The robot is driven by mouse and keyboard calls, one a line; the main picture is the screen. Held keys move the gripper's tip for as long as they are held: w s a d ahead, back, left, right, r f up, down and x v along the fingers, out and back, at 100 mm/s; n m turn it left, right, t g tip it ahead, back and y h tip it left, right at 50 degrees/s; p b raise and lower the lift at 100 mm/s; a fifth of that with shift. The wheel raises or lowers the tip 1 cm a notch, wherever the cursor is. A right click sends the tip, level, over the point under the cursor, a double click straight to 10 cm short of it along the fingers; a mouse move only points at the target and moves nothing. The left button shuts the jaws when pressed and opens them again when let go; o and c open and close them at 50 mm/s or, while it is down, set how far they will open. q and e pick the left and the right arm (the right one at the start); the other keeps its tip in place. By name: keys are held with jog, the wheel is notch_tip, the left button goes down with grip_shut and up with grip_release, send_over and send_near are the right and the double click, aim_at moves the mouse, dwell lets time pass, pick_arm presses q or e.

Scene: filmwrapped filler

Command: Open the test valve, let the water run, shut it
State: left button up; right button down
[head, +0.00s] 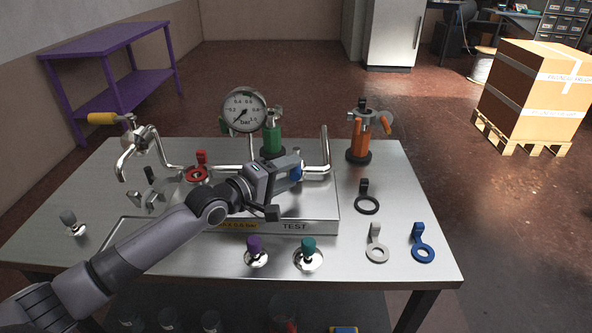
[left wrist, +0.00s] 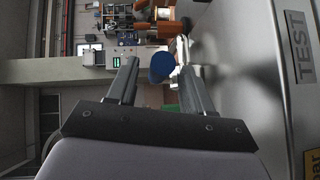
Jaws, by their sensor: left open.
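A steel table (head: 405,262) carries a raised steel box with a TEST label (head: 294,226); the label also shows in the left wrist view (left wrist: 297,45). Bent pipes, a red-handled valve (head: 198,172) and a blue knob (head: 298,171) are on the box. My left gripper (head: 290,168) reaches over the box, open. In the left wrist view the blue knob (left wrist: 162,68) shows between its two fingers, near the tips; I cannot tell whether they touch it. The knob is partly hidden by the gripper in the head view. I see no running water. My right gripper is not in view.
A pressure gauge (head: 243,110), a green fitting (head: 273,135) and an orange device (head: 361,140) stand behind. A yellow-handled valve (head: 104,118) is at left. Purple (head: 255,247) and teal (head: 308,246) knobs stand in front. Loose ring tags (head: 424,243) lie at right.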

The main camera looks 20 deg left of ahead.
pick_arm(q)
jog(key=shift+x, duration=1.4)
grip_shut()
